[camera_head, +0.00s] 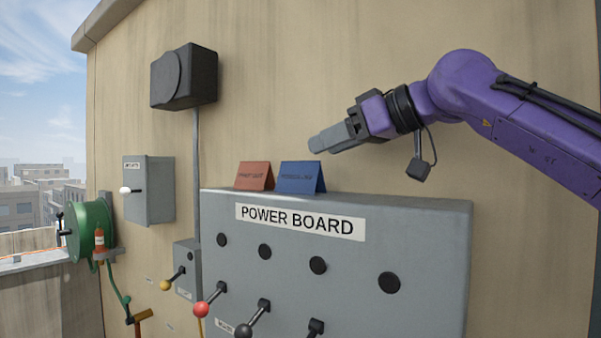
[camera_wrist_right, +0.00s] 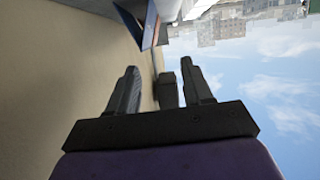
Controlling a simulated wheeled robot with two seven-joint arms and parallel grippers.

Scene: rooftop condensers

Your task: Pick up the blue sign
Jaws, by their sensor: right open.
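The blue sign (camera_head: 301,178) is a small folded tent card with dark lettering, standing on top of the grey power board cabinet (camera_head: 420,230). It also shows at the top of the right wrist view (camera_wrist_right: 151,26), ahead of the fingertips. My right gripper (camera_head: 318,146) is above and slightly right of the blue sign in the head view, apart from it. In the right wrist view its two fingers (camera_wrist_right: 160,72) are spread with nothing between them touching. My left gripper is not in view.
A red sign (camera_head: 254,176) stands close beside the blue sign on its left. A black box (camera_head: 184,77) is on the wall above left, with a conduit below. Levers with coloured knobs (camera_head: 202,309) stick out from the cabinet front.

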